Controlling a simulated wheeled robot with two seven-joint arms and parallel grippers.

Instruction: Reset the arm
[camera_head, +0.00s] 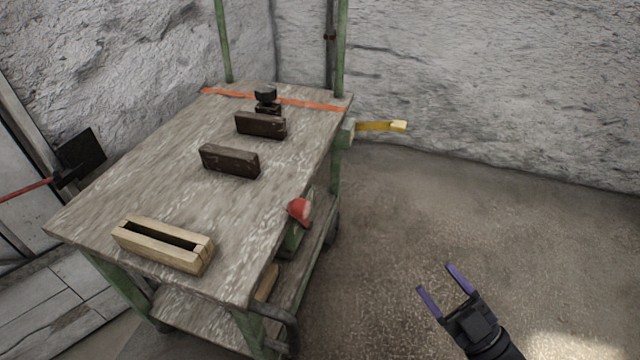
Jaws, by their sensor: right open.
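My right gripper (444,283) is at the lower right of the head view. Its two purple fingers stand apart with nothing between them, over bare floor to the right of the wooden table (170,195). It touches nothing. My left gripper does not show in this view.
On the table are a pale slotted wooden box (190,256), two dark wooden blocks (229,160) (260,125) and a small black object (265,97). The floor (480,210) is clear.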

